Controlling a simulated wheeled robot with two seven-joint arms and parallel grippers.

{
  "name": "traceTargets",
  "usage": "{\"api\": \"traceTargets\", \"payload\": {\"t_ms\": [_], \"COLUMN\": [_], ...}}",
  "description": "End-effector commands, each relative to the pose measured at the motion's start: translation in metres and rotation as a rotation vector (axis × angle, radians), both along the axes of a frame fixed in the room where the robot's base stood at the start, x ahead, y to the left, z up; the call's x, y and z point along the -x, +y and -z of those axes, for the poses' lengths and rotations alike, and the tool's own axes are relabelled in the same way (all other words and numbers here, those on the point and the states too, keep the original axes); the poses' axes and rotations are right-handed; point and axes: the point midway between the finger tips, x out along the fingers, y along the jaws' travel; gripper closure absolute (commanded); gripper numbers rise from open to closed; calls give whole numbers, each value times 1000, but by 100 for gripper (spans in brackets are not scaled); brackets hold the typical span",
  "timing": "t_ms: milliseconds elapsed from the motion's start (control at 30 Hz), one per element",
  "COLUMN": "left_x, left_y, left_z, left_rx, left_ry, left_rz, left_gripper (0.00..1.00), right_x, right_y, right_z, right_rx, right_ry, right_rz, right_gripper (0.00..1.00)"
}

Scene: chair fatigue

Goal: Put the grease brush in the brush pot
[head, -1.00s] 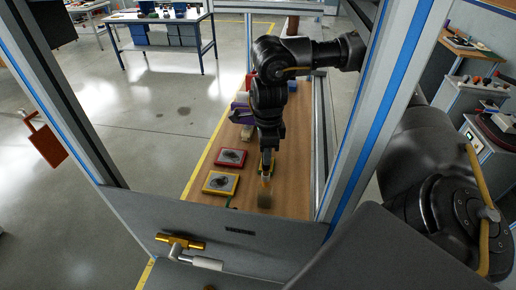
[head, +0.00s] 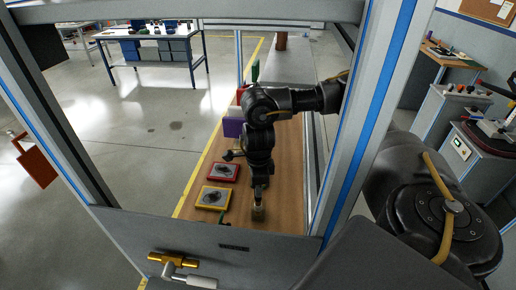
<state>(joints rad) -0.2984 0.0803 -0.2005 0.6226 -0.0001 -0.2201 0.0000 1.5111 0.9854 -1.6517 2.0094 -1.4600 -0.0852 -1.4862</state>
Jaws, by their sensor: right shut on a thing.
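My right gripper (head: 258,189) points down over the wooden bench top and is shut on the grease brush, which is mostly hidden by the fingers. My left gripper is not in view.
A red-framed tray (head: 223,171) and a yellow-framed tray (head: 213,197) lie left of the pot. A purple block (head: 233,127) is farther back. Grey frame posts enclose the bench, and a panel with a brass handle (head: 176,259) is in front.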

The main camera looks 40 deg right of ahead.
Motion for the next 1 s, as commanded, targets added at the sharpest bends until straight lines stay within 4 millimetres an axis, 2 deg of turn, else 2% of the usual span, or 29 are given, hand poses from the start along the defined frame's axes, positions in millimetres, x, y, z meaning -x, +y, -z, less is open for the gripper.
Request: {"api": "traceTargets", "payload": {"t_ms": [133, 400, 433, 567, 867, 1000], "left_x": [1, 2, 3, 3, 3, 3], "left_y": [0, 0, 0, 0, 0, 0], "left_z": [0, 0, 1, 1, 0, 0], "left_rx": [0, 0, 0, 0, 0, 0], "left_ry": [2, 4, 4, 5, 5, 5], "left_rz": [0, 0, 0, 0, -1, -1], "left_gripper": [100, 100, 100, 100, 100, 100], "right_x": [0, 0, 0, 0, 0, -1], "right_y": [0, 0, 0, 0, 0, 0], "right_z": [15, 19, 19, 18, 17, 9], "right_rx": [-1, 1, 0, 0, 1, 0], "right_ry": [2, -1, 0, 0, -1, -3], "right_rz": [2, 0, 0, 0, 0, -1], "right_gripper": [100, 100, 75, 58, 57, 57]}}
